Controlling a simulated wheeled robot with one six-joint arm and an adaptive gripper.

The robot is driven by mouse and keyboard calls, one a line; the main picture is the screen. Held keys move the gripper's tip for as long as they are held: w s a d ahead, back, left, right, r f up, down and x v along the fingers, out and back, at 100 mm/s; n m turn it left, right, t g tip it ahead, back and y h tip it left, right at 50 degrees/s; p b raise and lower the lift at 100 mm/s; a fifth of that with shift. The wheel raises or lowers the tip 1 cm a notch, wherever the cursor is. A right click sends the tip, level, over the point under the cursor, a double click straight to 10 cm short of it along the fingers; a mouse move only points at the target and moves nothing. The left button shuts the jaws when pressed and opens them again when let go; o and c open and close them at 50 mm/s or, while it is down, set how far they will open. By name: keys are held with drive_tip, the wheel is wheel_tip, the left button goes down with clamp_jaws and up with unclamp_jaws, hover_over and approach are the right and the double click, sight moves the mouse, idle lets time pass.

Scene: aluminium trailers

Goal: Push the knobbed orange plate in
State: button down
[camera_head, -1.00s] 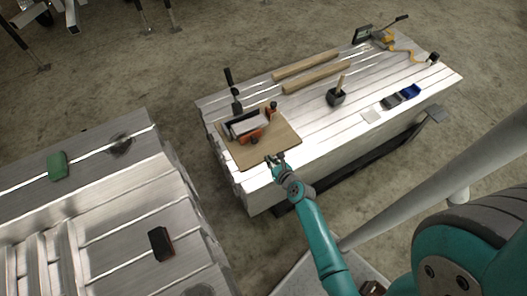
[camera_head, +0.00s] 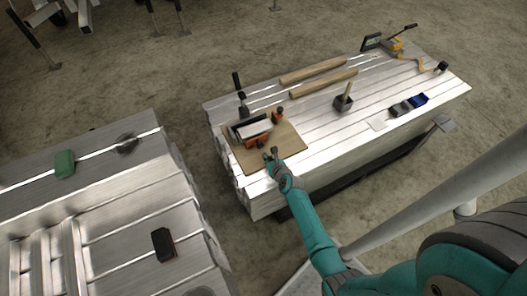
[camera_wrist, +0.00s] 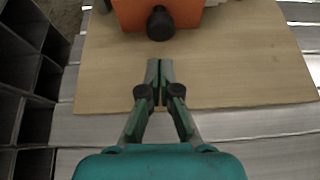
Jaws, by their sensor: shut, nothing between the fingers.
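The orange plate (camera_wrist: 128,14) shows at the top of the wrist view, with a dark round knob (camera_wrist: 160,23) facing my gripper. In the head view the orange plate (camera_head: 257,141) is the near side of a small device with a pale block, on a wooden board. My gripper (camera_wrist: 160,66) is shut and empty over the near part of the board. Its tips point at the knob, with a visible gap between them in the picture. In the head view my gripper (camera_head: 270,154) is at the board's near edge. The plate's upper part is cut off in the wrist view.
The wooden board (camera_wrist: 230,75) lies on a ribbed aluminium trailer (camera_head: 330,140). A second orange part (camera_head: 278,116) is on the device's right. Two wooden rods (camera_head: 323,84), a dark block with a handle (camera_head: 344,101) and a blue item (camera_head: 418,99) lie farther away.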

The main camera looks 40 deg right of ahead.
sight(260, 145)
drive_tip(key=shift+w+d+r, duration=0.1)
drive_tip(key=shift+w+d, duration=0.15)
drive_tip(key=shift+w, duration=0.5)
drive_tip(key=shift+w+d+r, duration=0.1)
drive_tip(key=shift+w+d, duration=0.1)
drive_tip(key=shift+w, duration=0.55)
drive_tip(key=shift+w+d, duration=0.2)
drive_tip(key=shift+w, duration=0.55)
drive_tip(key=shift+w+d, duration=0.25)
drive_tip(key=shift+w, duration=0.45)
drive_tip(key=shift+w+d, duration=0.2)
drive_tip(key=shift+w, duration=0.55)
